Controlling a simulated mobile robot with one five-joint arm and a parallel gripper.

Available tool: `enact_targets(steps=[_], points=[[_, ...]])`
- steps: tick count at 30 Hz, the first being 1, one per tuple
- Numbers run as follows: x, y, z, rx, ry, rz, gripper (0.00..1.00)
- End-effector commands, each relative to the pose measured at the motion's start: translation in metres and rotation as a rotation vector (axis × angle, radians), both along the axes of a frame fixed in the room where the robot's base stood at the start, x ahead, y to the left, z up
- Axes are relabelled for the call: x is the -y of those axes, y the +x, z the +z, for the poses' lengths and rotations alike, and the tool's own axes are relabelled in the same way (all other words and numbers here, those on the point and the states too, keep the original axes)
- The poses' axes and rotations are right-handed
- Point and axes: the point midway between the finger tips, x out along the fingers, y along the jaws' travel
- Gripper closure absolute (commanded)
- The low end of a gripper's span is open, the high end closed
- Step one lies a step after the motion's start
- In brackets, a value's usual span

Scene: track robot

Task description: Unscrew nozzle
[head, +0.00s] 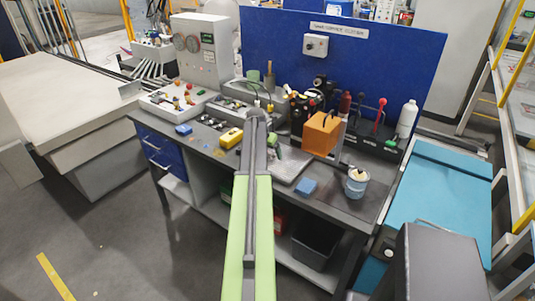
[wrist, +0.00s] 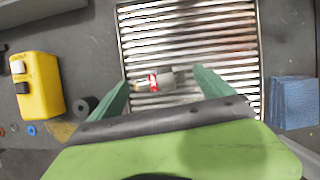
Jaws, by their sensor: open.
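A small part with a red band and a grey metal end (wrist: 156,81) lies on the ribbed metal tray (wrist: 188,14) in the wrist view; it looks like the nozzle piece, but its exact shape is too small to tell. My gripper (wrist: 160,78) is open, its two green fingers spread to the left and right of the part in the picture. Neither finger visibly touches it, and the height gap cannot be judged. In the head view my gripper (head: 274,142) is above the bench, mostly hidden by my arm, and the tray (head: 292,166) shows beside it.
A yellow box with buttons (wrist: 38,83) and a black ring (wrist: 85,106) lie left of the tray. A blue sponge-like block (wrist: 293,102) is on the right. An orange box (head: 321,134), a tin (head: 356,184) and a white bottle (head: 407,118) stand on the bench.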

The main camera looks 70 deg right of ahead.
Motion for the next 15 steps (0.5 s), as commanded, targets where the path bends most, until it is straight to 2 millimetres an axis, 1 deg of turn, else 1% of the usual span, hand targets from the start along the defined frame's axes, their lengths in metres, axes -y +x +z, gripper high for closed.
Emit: enact_targets(steps=[2,15], points=[[-0.0001,0.0001,0.0009,0.000,0.000,0.000,0.08],[-0.0003,0.0001,0.0007,0.000,0.000,0.000,0.66]])
